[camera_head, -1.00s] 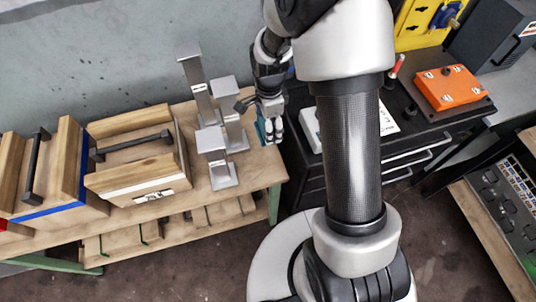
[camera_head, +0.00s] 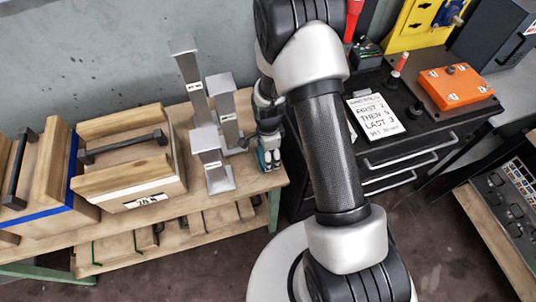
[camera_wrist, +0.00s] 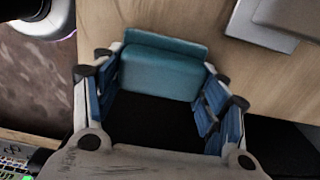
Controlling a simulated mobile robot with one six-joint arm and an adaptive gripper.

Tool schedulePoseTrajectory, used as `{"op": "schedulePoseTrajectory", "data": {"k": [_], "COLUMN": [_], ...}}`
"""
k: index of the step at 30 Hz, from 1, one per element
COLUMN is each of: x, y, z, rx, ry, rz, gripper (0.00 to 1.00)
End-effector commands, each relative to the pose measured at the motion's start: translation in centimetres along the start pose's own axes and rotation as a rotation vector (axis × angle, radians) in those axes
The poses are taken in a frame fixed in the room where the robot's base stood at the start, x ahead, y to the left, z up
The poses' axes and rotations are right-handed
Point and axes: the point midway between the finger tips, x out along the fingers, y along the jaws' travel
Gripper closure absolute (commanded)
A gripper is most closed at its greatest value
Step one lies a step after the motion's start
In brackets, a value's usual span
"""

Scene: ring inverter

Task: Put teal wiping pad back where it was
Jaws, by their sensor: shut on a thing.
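The teal wiping pad (camera_wrist: 160,70) is between the blue-lined fingers of my gripper (camera_wrist: 165,85) in the wrist view. My gripper is shut on it. In the head view my gripper (camera_head: 268,160) is low at the right end of the wooden bench (camera_head: 262,183), just right of the metal stands. Only a little teal (camera_head: 265,158) shows there between the fingers. Bare wood lies behind the pad in the wrist view. I cannot tell whether the pad touches the bench top.
Several metal stands (camera_head: 213,165) are close left of my gripper; a grey base plate (camera_wrist: 265,25) shows in the wrist view. Wooden boxes (camera_head: 130,165) with black handles stand further left. Right is a dark drawer cabinet (camera_head: 420,140) with a written sign (camera_head: 376,117) and an orange box (camera_head: 455,87).

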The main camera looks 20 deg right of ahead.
Motion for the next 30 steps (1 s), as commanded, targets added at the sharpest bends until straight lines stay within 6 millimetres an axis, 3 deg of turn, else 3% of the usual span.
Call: {"op": "schedulePoseTrajectory", "data": {"k": [9,10,18,30], "x": [0.26,0.22,0.15,-0.11], "y": [-0.05,-0.04,-0.03,-0.04], "z": [0.00,0.00,0.00,0.00], "rx": [0.000,0.000,0.000,0.000], "ry": [0.000,0.000,0.000,0.000], "rz": [-0.001,-0.001,-0.001,-0.001], "gripper": [0.60,0.32,0.14,0.14]}}
